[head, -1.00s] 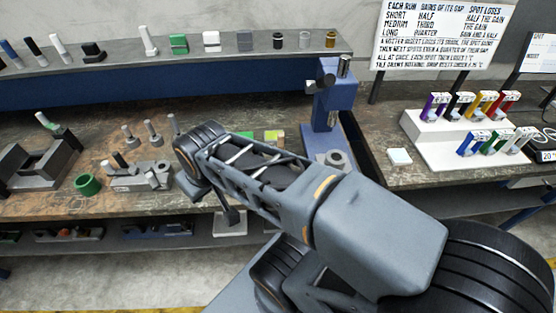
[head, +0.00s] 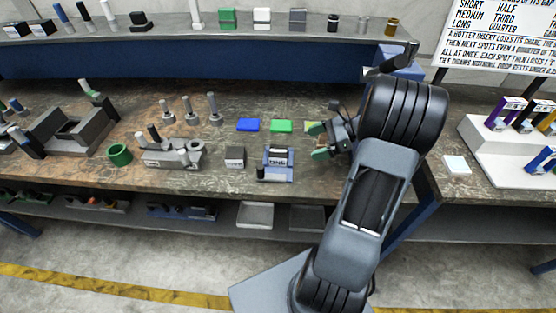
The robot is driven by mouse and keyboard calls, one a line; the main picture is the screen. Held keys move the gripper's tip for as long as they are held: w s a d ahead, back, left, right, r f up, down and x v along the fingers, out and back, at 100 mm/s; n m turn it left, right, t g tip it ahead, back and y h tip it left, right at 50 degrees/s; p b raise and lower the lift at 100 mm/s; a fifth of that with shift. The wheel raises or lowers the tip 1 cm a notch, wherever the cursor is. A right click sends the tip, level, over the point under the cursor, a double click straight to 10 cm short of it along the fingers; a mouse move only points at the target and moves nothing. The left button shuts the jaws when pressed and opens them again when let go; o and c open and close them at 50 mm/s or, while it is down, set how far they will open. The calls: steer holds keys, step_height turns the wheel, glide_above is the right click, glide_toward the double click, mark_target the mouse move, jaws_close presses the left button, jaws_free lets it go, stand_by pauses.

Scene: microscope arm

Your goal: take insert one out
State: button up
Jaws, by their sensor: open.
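My gripper (head: 322,142) is open over the right part of the bench, its fingers pointing left. It looks empty. Left of it stands a small blue-and-grey fixture (head: 275,165) with a pale label, apart from the fingers. I cannot read which thing is insert one; the labels are too small. Small coloured inserts (head: 511,110) stand in a white stepped rack (head: 482,150) at the right edge, partly cut off.
Blue (head: 248,125), green (head: 281,126) and yellow-green (head: 312,126) flat blocks lie behind the fixture. A green ring (head: 119,154), a grey block with posts (head: 172,153) and pegs (head: 190,112) stand to the left. A raised shelf (head: 170,38) runs along the back.

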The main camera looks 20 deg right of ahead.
mark_target(281, 151)
steer(key=shift+w+d+f+m+t, duration=0.25)
steer(key=shift+d+f+m+t, duration=0.15)
steer(key=shift+d+f+m, duration=0.3)
steer(key=x, duration=0.8)
steer(key=p+x, duration=0.1)
steer(key=x, duration=0.4)
steer(key=shift+r, duration=0.3)
steer(key=shift+c, duration=0.4)
steer(key=c, duration=1.7)
steer(key=shift+w+r, duration=0.1)
jaws_close()
